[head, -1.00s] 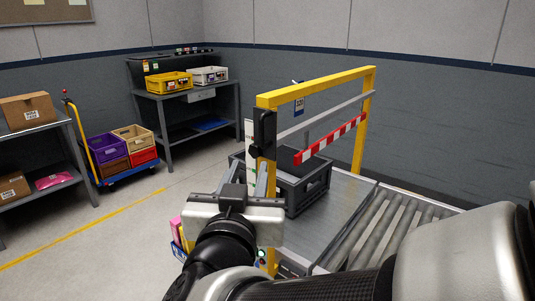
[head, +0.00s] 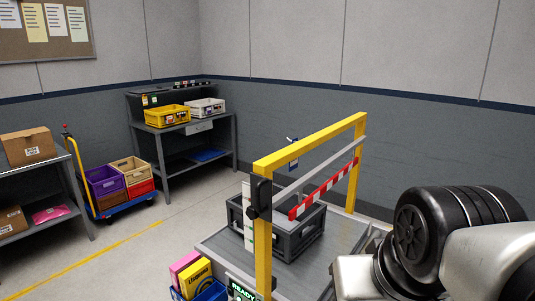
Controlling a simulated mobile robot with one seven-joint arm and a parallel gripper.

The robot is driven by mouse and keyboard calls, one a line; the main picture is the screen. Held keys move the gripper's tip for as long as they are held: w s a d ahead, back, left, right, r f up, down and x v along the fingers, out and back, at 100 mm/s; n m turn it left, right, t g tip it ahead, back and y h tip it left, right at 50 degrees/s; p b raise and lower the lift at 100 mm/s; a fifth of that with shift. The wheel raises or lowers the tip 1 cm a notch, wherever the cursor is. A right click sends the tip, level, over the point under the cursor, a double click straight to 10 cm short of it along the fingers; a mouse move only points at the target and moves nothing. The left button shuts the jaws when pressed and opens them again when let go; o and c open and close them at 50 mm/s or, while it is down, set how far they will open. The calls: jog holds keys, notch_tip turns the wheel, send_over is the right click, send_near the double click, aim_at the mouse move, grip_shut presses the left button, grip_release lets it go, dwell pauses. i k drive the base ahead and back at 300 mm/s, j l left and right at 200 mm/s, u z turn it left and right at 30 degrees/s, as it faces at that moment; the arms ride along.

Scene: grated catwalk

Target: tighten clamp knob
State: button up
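A black clamp-like fitting (head: 261,194) with a handle is fixed to the near post of a yellow frame (head: 310,143). A small dark knob shape (head: 252,212) shows at its left side; how tight it is cannot be told. My gripper (head: 358,278) shows only as a pale metal body at the bottom, right of the near post and apart from the fitting. Its fingers are hidden, so I cannot see whether it is open or holds anything.
A red-and-white striped bar (head: 325,190) hangs under the frame, above a dark grey crate (head: 290,245) on a metal conveyor bed (head: 345,232). A lit READY display (head: 242,291) and a blue bin (head: 211,291) sit low by the near post.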

aim_at(251, 212)
jog(key=j+u, duration=0.5)
jog(key=i+j+u, duration=0.2)
jog(key=j+u, duration=0.3)
